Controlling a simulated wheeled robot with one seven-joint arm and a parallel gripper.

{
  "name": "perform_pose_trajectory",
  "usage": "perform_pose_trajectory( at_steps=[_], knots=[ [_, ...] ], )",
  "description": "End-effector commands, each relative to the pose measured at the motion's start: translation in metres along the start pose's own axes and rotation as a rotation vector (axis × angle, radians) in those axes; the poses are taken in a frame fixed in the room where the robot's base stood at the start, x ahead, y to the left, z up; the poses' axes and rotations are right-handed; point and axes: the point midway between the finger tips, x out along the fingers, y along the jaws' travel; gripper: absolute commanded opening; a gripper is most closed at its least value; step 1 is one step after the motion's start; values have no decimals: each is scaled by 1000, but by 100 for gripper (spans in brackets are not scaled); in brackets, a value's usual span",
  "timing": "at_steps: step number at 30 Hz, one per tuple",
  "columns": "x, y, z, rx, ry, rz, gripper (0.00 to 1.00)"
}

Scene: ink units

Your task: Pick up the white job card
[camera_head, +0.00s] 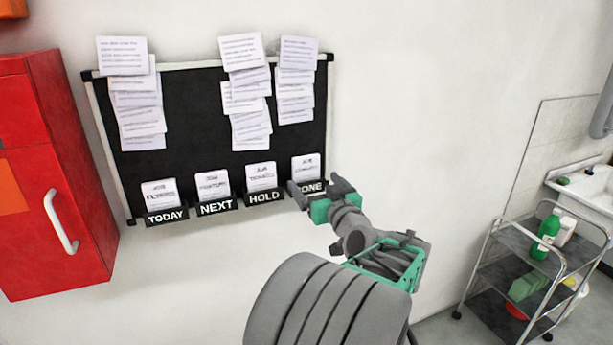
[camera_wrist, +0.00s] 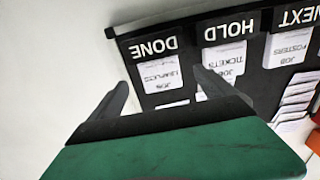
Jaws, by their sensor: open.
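Several white job cards stand in labelled black pockets along the bottom of a black board. They are in TODAY (camera_head: 159,192), NEXT (camera_head: 212,184), HOLD (camera_head: 261,175) and DONE (camera_head: 306,166); all are white, so I cannot tell which one is meant. My gripper (camera_head: 318,189) is open at the DONE pocket, partly covering its label. In the wrist view, which is upside down, the DONE card (camera_wrist: 160,75) shows between my two fingers (camera_wrist: 160,80). I see no contact with it, and the depth gap is unclear. The HOLD card (camera_wrist: 225,58) is beside the right finger.
The black board (camera_head: 190,110) hangs on a white wall, with overlapping paper sheets (camera_head: 243,52) in its upper part. A red cabinet (camera_head: 75,150) stands at the left. A metal trolley (camera_head: 510,285) with bottles and a sink (camera_head: 590,190) are at the right. The wall right of the board is bare.

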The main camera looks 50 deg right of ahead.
Motion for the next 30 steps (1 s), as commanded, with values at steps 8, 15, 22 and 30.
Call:
perform_pose_trajectory(
  at_steps=[8, 15, 22, 30],
  knots=[
    [42, 0, -7, 1, -1, -4, 94],
    [73, 2, -5, 0, -1, -2, 94],
    [73, 2, -4, 0, -1, -1, 90],
    [72, 2, -4, 0, -1, 0, 67]
  ],
)
